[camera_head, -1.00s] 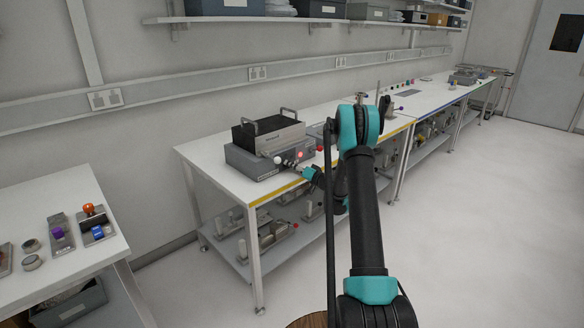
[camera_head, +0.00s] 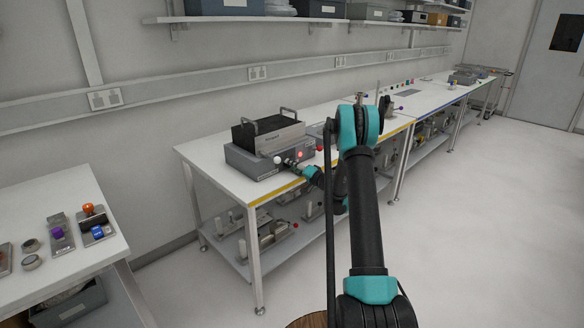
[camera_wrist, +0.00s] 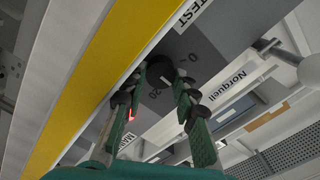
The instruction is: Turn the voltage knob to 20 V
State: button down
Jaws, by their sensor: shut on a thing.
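The grey power unit (camera_head: 250,160) stands on the white bench, with a black finned block and two handles on top. My gripper (camera_head: 293,163) is at its front panel. In the wrist view, the green fingers of my gripper (camera_wrist: 165,78) are shut on a dark round knob (camera_wrist: 160,66), one finger on each side. A "0" mark (camera_wrist: 184,60) and another number (camera_wrist: 154,93) are printed beside the knob. The knob's pointer cannot be made out, so its setting does not show.
A red lamp (camera_head: 300,154) glows on the panel, and a white ball (camera_head: 277,160) sticks out near my gripper. The bench's yellow front edge (camera_head: 277,192) runs close under my wrist. A second bench (camera_head: 75,200) at left holds small devices. The floor at right is clear.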

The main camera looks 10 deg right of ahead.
jog(key=c, duration=1.2)
grip_release()
